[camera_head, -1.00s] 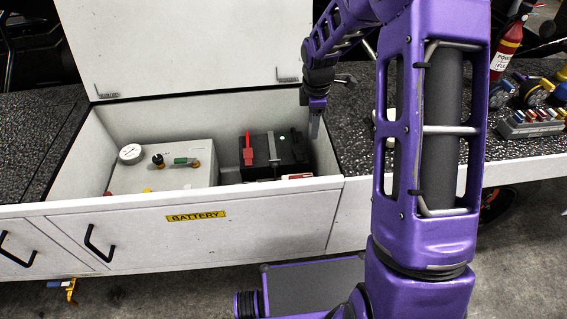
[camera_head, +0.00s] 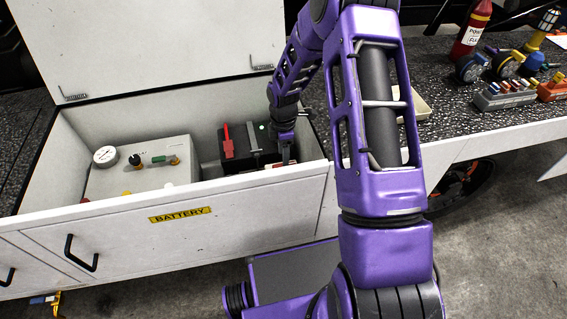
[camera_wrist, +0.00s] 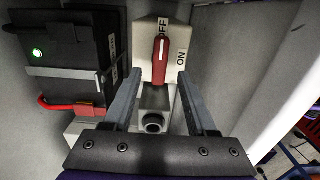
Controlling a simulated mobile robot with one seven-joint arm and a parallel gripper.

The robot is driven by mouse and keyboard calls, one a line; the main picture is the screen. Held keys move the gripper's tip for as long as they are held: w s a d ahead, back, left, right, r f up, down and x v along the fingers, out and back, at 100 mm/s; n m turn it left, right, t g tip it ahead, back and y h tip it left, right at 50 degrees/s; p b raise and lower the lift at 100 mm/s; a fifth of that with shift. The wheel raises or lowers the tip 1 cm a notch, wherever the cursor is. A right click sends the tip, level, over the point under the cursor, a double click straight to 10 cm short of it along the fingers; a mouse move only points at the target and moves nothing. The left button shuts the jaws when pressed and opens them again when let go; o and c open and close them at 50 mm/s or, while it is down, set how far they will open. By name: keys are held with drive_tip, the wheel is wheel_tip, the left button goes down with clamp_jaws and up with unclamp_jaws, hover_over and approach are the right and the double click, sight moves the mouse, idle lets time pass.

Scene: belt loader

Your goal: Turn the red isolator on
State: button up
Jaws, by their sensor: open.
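The red isolator handle (camera_wrist: 161,55) sits on a beige box (camera_wrist: 143,40) marked OFF and ON in the wrist view. The handle points up at the OFF mark, and ON is printed to its right. My gripper (camera_wrist: 158,78) is open, with one finger on each side below the handle. The handle shows between the fingertips, and I cannot tell whether they touch it. In the head view my gripper (camera_head: 286,151) is down inside the battery compartment at its right end, and the isolator cannot be made out clearly there.
A black battery (camera_head: 236,148) with a red terminal cover stands close left of my gripper. A pale box with a gauge (camera_head: 106,156) is further left. The compartment's front wall (camera_head: 240,182) and raised lid (camera_head: 150,40) bound the space.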

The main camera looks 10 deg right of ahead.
drive_tip(key=shift+f, duration=2.05)
clamp_jaws()
